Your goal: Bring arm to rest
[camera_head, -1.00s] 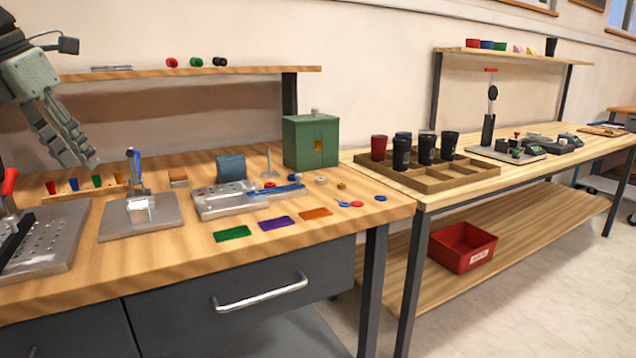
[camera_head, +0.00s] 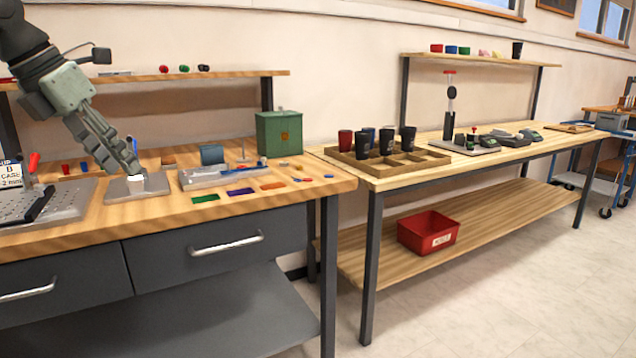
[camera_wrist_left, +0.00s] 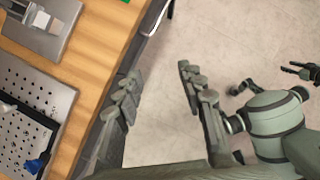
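My left gripper (camera_head: 122,165) comes in from the upper left in the head view, its fingers pointing down and to the right. In that view it overlaps the metal plate with the white block, and I cannot judge the gap. In the left wrist view the fingers (camera_wrist_left: 160,72) are spread apart with only floor showing between them, so the gripper is open and empty. The left finger shows in front of the workbench's drawer side.
The wooden workbench (camera_head: 300,190) holds a perforated plate (camera_head: 60,206), a green box (camera_head: 279,133) and coloured cards (camera_head: 240,191). A second table (camera_head: 500,158) carries a tray (camera_head: 425,160) with dark cups; a red bin (camera_head: 428,232) is below.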

